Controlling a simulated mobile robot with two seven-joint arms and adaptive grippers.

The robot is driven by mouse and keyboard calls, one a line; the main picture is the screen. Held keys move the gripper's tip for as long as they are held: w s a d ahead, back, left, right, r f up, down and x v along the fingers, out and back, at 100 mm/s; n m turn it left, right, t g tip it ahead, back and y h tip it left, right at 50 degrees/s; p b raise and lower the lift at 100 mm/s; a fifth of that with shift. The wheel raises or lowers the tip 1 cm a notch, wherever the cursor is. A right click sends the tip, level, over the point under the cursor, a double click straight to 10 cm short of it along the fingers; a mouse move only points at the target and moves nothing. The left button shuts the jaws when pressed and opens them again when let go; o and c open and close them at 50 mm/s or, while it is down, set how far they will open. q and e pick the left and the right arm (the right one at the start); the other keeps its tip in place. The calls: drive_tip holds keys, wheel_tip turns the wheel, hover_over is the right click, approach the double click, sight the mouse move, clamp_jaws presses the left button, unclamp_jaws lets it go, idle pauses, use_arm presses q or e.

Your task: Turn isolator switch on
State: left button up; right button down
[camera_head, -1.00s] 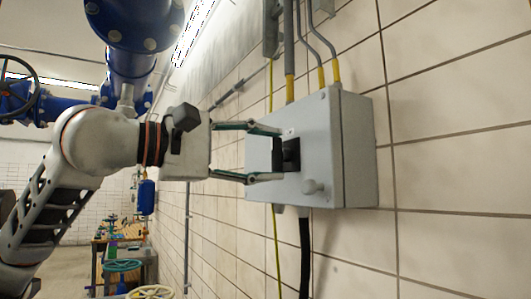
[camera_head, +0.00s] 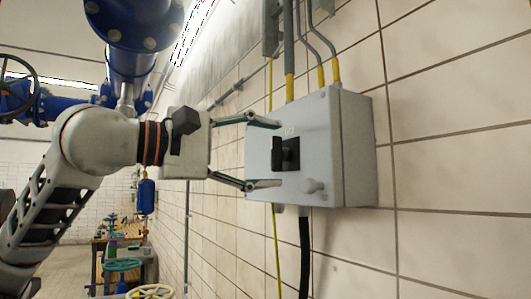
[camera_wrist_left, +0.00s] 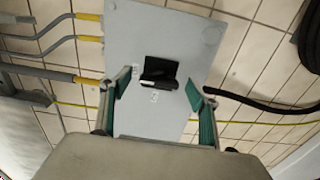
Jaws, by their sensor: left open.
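The isolator switch is a black handle (camera_head: 278,155) on a black square plate, on the front of a grey wall box (camera_head: 358,150). In the head view the handle looks upright. My left gripper (camera_head: 279,154) is open, with one finger above the handle and one below it, both apart from it. In the left wrist view the dark handle (camera_wrist_left: 160,81) lies between the two spread green-padded fingers (camera_wrist_left: 158,80), with a gap on each side. The box face (camera_wrist_left: 165,35) fills the middle of that view. My right gripper is in neither view.
Grey conduits with yellow ends (camera_head: 290,88) enter the box from above, and a black cable (camera_head: 305,255) leaves below. Blue pipes (camera_head: 130,20) hang overhead near my left arm. The tiled wall right of the box is clear.

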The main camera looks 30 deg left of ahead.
use_arm(q)
drive_tip(key=v, duration=1.2)
idle(0.5)
